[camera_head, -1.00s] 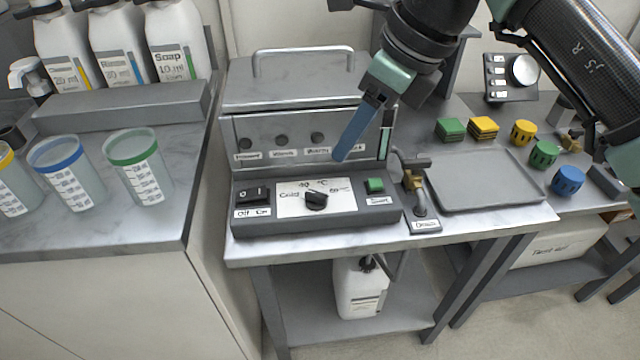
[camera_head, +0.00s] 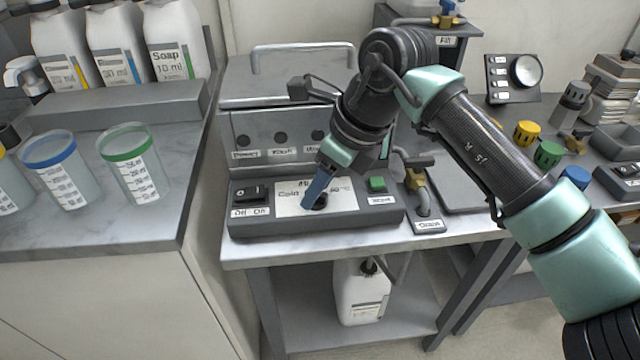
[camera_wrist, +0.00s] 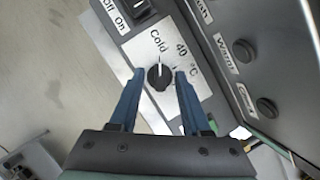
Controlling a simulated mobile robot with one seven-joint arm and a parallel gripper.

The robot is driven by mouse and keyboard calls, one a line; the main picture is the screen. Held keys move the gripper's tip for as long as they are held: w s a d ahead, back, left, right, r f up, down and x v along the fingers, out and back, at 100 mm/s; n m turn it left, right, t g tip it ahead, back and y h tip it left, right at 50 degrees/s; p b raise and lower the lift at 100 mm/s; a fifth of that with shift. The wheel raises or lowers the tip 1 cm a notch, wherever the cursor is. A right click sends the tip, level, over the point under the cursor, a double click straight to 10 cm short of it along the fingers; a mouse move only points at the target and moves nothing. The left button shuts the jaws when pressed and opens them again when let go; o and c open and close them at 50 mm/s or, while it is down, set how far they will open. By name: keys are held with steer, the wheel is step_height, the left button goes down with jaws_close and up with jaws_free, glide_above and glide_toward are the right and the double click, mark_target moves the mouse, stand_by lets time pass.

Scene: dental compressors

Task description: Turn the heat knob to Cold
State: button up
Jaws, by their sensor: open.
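The black heat knob (camera_wrist: 159,76) sits on a white label plate (camera_wrist: 148,50) marked Cold and 40 °C, on the machine's front panel. In the wrist view the white line on the knob points toward the word Cold, though I cannot tell if it is exactly on it. My gripper (camera_wrist: 154,80) has its blue fingers apart, one on each side of the knob; contact is not clear. In the head view my gripper (camera_head: 308,204) comes down over the knob (camera_head: 320,201), partly hiding it and the plate (camera_head: 342,193).
An Off/On switch (camera_head: 251,193) is left of the plate and a green button (camera_head: 377,184) is right of it. A brass valve (camera_head: 416,180) stands at the panel's right. Measuring cups (camera_head: 137,165) stand on the left counter.

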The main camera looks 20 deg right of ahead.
steer(key=shift+c, duration=0.3)
jaws_close()
steer(key=shift+n+p, duration=0.3)
steer(key=shift+n, duration=0.4)
steer(key=shift+o, duration=0.3)
jaws_free()
